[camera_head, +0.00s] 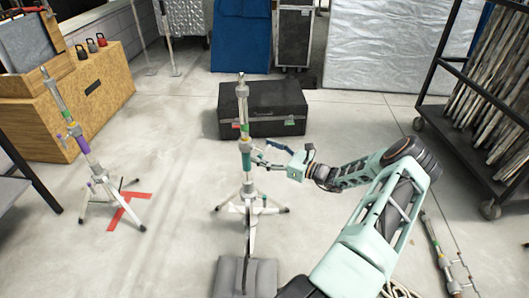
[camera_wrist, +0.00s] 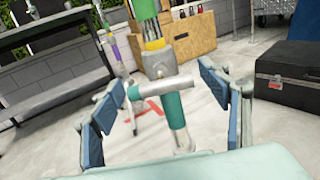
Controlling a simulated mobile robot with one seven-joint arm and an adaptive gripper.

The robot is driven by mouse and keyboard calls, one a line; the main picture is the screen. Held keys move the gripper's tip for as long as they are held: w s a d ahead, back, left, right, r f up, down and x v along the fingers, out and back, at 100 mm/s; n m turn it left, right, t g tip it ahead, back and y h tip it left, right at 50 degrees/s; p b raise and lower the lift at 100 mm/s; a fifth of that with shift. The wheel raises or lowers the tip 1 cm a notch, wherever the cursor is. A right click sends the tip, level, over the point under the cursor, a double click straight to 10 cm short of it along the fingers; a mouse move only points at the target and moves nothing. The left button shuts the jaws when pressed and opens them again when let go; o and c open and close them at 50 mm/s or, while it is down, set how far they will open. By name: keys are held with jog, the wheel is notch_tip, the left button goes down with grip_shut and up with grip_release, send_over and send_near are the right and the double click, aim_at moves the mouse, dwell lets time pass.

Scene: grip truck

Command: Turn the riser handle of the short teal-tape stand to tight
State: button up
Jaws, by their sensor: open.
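The short stand with teal tape (camera_head: 247,161) stands upright near the middle of the head view, on splayed legs. In the wrist view its teal tape (camera_wrist: 173,110) is straight ahead, below a grey collar. A silver riser handle (camera_wrist: 164,86) with a teal end sticks out sideways across the post there. My gripper (camera_head: 263,154) is beside the post, to its right in the head view. In the wrist view my gripper (camera_wrist: 163,100) is open, with blue-padded fingers on either side of the handle and visible space between. I cannot tell whether any finger touches it.
A stand with purple tape (camera_head: 82,145) is at left, by red floor tape (camera_head: 128,211). A black case (camera_head: 285,110) lies behind the teal-tape stand. A grey sandbag (camera_head: 262,279) is in front. A wheeled rack (camera_head: 440,108) is at right.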

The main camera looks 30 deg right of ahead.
jog(key=c, duration=1.2)
jog(key=shift+m, duration=0.3)
jog(key=m+p, duration=0.1)
jog(key=m, duration=0.1)
jog(key=shift+m, duration=0.3)
jog(key=m+p, duration=0.1)
jog(key=m, duration=0.3)
jog(key=shift+m, duration=0.3)
jog(key=m, duration=0.4)
jog(key=shift+f, duration=0.1)
jog(key=shift+m, duration=2.1)
